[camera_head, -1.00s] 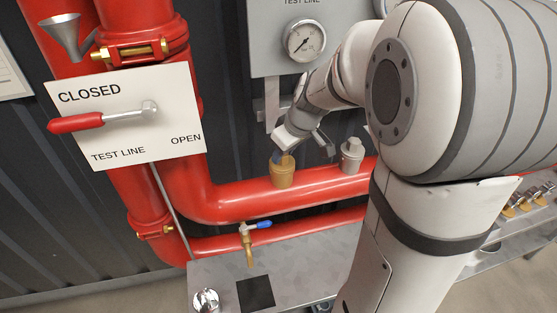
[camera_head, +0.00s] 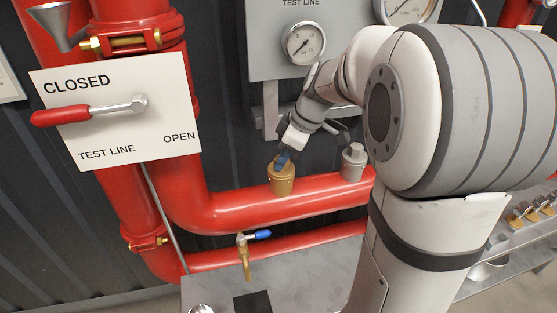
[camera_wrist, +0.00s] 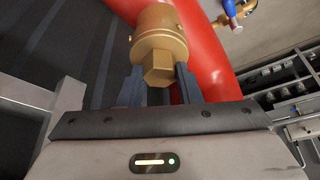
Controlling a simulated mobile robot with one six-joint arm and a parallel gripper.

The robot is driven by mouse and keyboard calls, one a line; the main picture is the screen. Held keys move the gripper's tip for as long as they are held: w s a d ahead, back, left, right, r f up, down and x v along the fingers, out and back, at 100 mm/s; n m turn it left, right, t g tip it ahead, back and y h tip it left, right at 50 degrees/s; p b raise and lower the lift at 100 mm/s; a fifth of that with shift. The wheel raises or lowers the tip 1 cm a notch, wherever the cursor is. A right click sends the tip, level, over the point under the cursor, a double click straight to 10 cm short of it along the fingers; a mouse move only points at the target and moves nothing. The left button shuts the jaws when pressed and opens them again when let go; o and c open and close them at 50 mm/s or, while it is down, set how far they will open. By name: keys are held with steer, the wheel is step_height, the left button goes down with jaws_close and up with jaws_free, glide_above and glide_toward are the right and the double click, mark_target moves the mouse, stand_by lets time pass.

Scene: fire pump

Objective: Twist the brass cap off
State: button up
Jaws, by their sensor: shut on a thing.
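The brass cap (camera_head: 282,180) sits upright on the upper red pipe (camera_head: 240,208) in the head view. In the wrist view the cap (camera_wrist: 158,32) shows a round body with a hexagonal end (camera_wrist: 160,66) pointing toward me. My gripper (camera_head: 285,157) reaches the top of the cap from above. In the wrist view my gripper's (camera_wrist: 160,82) two dark fingers stand on either side of the hexagonal end and are shut on it. In the head view the fingertips are small and partly hidden by the wrist.
A grey fitting (camera_head: 353,162) stands on the same pipe right of the cap. A red-handled lever (camera_head: 90,112) on a CLOSED/OPEN plate is at left. A blue-handled tap (camera_head: 247,250) hangs below, above a grey bench (camera_head: 300,280). A gauge panel (camera_head: 290,50) is behind.

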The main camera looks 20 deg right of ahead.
steer(key=shift+r+p, duration=1.6)
steer(key=shift+r, duration=1.45)
